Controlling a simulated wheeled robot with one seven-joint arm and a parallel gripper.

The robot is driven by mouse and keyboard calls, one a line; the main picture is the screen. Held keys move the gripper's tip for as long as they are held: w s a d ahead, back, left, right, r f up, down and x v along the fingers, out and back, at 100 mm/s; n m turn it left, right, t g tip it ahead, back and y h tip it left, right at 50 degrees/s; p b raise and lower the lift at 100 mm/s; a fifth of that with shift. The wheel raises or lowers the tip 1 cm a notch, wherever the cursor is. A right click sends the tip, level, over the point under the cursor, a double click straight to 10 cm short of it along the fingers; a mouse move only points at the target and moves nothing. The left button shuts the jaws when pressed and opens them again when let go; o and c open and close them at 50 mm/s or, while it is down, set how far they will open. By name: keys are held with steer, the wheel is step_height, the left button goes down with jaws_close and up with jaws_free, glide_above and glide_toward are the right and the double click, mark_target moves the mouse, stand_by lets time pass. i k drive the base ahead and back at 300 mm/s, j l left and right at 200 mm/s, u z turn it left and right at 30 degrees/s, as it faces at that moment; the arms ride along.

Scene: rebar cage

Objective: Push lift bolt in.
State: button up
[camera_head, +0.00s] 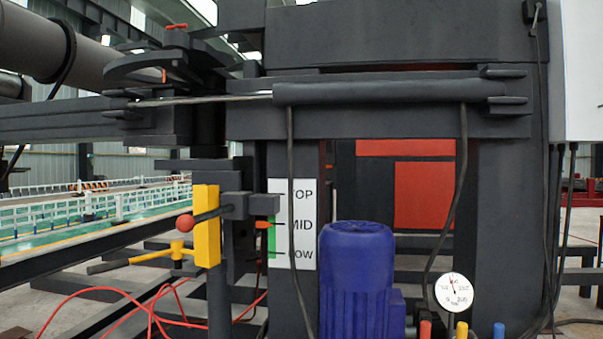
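A yellow upright plate (207,225) stands left of centre on the dark machine frame. A dark rod with a red ball knob (185,223) at its left end crosses the plate. A yellow T-shaped handle (178,250) with a long bar shows just below the knob. I cannot tell for certain which of these is the lift bolt, or how deep either one sits. A white TOP/MID/LOW scale (303,245) is to the right, with an orange pointer (262,225) level with MID. My gripper is not in view.
A blue motor (360,275) stands at lower centre, beside a round dial gauge (454,292). Red, yellow and blue cylinders line the bottom right edge. A hydraulic cylinder (380,91) runs across the top. Red cables (125,293) lie at lower left; black cables hang in front.

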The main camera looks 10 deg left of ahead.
mark_target(186, 224)
steer(key=u, duration=1.4)
